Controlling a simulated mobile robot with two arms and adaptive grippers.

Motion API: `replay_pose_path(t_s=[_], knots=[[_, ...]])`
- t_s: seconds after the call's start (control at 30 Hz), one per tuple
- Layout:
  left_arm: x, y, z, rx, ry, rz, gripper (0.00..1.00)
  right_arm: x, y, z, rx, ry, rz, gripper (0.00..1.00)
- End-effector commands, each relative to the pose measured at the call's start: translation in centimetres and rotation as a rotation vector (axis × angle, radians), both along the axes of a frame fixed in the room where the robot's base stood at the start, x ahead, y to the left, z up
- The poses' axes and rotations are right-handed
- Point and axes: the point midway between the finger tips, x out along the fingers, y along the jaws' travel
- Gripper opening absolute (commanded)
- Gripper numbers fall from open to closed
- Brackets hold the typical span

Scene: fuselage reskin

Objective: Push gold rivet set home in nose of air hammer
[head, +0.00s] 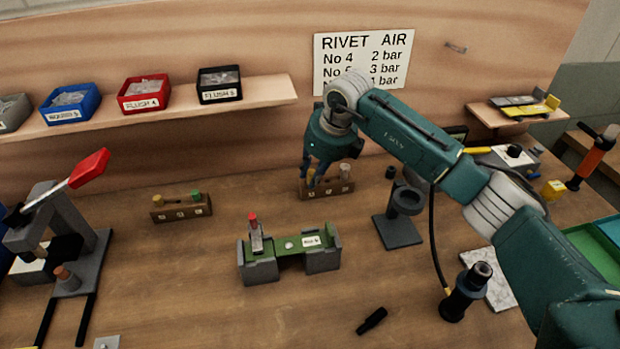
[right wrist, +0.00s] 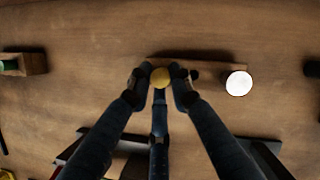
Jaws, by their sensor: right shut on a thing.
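My right gripper (head: 316,178) points down at the small wooden rack (head: 330,191) at the back middle of the bench. In the right wrist view its fingers (right wrist: 160,82) are shut on the round gold rivet set (right wrist: 160,77). I cannot tell whether the set still sits in the rack or is lifted clear. A pale set (right wrist: 238,83) stands beside it in the rack. The air hammer (head: 462,297), dark with a bright metal nose (head: 482,270) facing up, stands at the right front with a hose behind. My left gripper is not in view.
A dark ring stand (head: 401,228) stands between rack and hammer. A green plate on grey blocks (head: 290,255) is in front. Another wooden rack (head: 181,209) and a red-handled press (head: 60,230) are at left. A small black part (head: 371,321) lies on the front bench.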

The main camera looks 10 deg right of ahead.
Motion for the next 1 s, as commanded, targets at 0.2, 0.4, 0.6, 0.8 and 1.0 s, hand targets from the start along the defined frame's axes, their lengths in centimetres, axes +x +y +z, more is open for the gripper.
replay_pose_path(t_s=[0.2,0.4,0.6,0.8,1.0], knots=[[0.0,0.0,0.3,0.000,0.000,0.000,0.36,0.0,0.0,0.7,0.000,-0.001,0.000,0.00],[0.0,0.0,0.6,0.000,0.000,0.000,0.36,0.0,0.0,1.2,0.000,-0.001,0.000,0.00],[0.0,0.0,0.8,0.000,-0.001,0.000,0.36,0.0,0.0,1.6,0.000,-0.001,0.000,0.00],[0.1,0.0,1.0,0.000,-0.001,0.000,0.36,0.0,0.0,2.1,0.000,-0.001,0.000,0.00],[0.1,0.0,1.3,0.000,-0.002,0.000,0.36,0.0,0.0,2.7,0.000,-0.001,0.000,0.00]])
